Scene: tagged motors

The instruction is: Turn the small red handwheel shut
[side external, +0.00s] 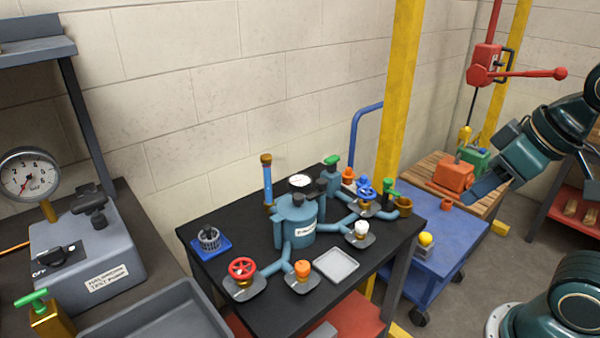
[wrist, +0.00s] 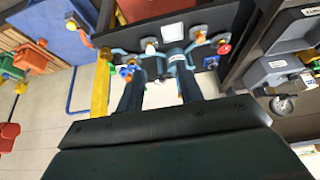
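The small red handwheel (side external: 242,267) sits on a grey base at the front left of the black table, joined to a blue pipe from the blue tank (side external: 297,222). It also shows in the wrist view as a small red disc (wrist: 224,48) at the upper right. My gripper (side external: 484,172) is in the air at the right, over the wooden pallet area and far from the handwheel. In the wrist view its two fingers (wrist: 157,64) stand apart with nothing between them. The handwheel's turn position cannot be told.
An orange knob (side external: 302,269), a white knob (side external: 361,229) and a blue handwheel (side external: 367,195) stand on other pipe branches. A grey tray (side external: 336,264) lies near the table's front. A yellow post (side external: 399,100) rises behind the table, between it and the pallet.

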